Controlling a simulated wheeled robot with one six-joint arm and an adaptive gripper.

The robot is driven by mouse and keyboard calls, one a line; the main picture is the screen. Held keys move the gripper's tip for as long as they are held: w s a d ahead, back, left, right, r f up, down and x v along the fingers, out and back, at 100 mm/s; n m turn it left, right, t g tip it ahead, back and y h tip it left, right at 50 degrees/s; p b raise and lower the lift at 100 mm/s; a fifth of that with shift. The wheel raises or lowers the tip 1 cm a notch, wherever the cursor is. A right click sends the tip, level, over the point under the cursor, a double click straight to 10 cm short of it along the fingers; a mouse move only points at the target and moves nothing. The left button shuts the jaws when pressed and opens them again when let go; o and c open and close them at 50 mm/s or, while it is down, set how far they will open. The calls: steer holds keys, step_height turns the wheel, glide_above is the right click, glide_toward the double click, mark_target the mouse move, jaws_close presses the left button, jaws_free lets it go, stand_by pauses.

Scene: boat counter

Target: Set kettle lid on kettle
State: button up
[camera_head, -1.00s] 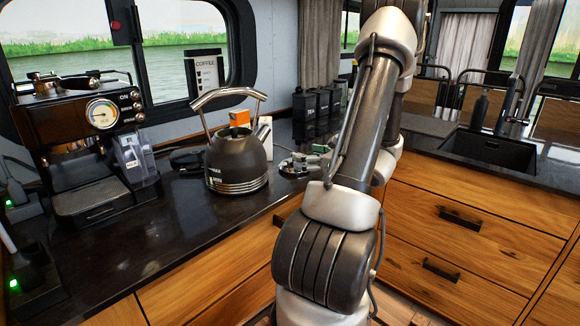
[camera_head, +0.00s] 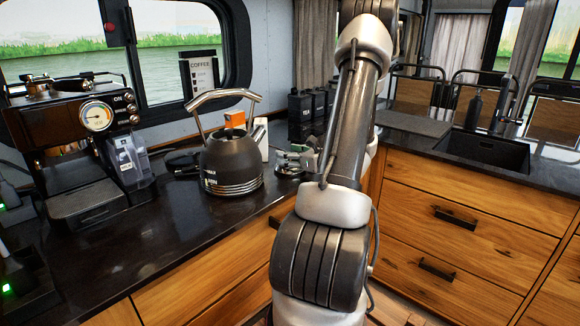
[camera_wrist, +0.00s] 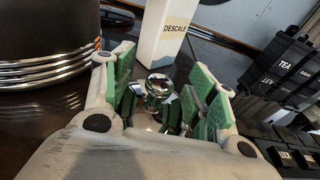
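The dark kettle (camera_head: 232,165) with a raised metal handle and silver bands at its base stands upright on the counter, left of my gripper. Its lower side fills the upper left of the wrist view (camera_wrist: 45,35). My gripper (camera_head: 297,160) is low over the counter, partly hidden by my arm. In the wrist view my gripper (camera_wrist: 165,92) has its green-padded fingers apart. A shiny round metal knob, apparently the kettle lid's (camera_wrist: 158,86), sits between them with gaps visible on both sides. The rest of the lid is mostly hidden.
A white DESCALE box (camera_wrist: 166,30) stands just beyond my fingers. Black canisters (camera_head: 300,115) stand behind my gripper. A coffee machine (camera_head: 75,125) is at left. The front counter (camera_head: 165,235) is clear.

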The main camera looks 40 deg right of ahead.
steer(key=c, duration=0.5)
steer(key=shift+r, duration=0.1)
steer(key=shift+c, duration=0.2)
steer(key=shift+r, duration=2.4)
